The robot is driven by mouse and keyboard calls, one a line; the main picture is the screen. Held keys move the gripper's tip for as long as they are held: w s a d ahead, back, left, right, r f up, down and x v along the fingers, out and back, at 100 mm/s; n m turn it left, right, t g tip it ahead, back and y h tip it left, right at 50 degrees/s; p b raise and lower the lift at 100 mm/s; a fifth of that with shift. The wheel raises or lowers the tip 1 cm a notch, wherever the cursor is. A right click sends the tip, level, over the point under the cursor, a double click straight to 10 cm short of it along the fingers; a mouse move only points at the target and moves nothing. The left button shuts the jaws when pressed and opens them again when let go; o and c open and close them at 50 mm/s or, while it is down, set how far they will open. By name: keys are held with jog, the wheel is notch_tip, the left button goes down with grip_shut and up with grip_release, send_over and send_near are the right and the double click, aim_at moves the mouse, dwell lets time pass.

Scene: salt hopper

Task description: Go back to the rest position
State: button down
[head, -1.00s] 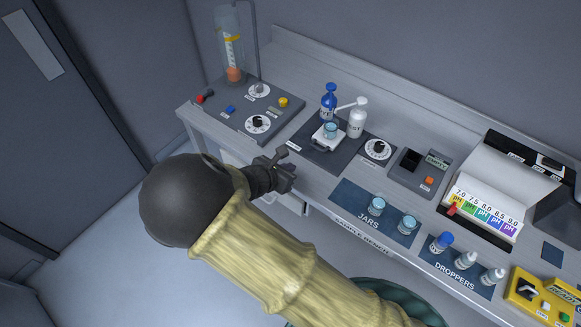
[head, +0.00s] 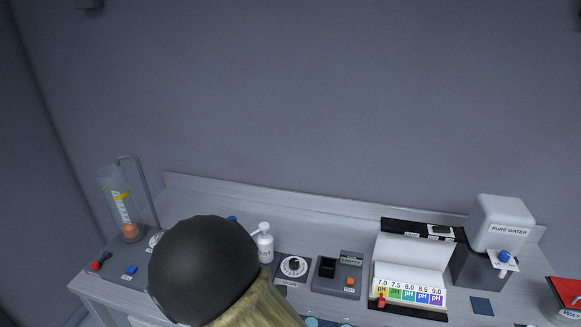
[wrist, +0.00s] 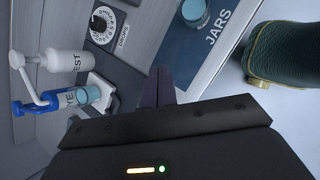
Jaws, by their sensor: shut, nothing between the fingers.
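My gripper (wrist: 157,88) shows in the wrist view, its dark fingers together and empty. It is above the front of the bench, near the jars mat (wrist: 208,50) and the dial (wrist: 102,24). In the head view my arm's dark round joint and tan sleeve cover the lower middle, and the gripper is hidden there. No rest position is marked in either view.
A white pump bottle (head: 263,243) stands near my arm; it shows beside a blue pump bottle (wrist: 48,104) and a jar on a white stand in the wrist view. The pH chart (head: 408,286) and pure water tank (head: 499,224) are at right. A clear tube (head: 117,197) stands at left.

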jog(key=s+d+r+m+g+y, duration=0.1)
jog(key=s+d+r+m, duration=0.2)
jog(key=d+m, duration=0.4)
jog(key=s+d+r+m+y, duration=0.2)
jog(key=s+d+r+m, duration=0.1)
jog(key=d+m, duration=0.4)
jog(key=s+d+r+m+g+y, duration=0.1)
jog(key=s+d+r+m, duration=0.2)
jog(key=d+r+m, duration=0.2)
jog(key=d+m, duration=0.2)
jog(key=m, duration=0.1)
jog(key=shift+g, duration=0.3)
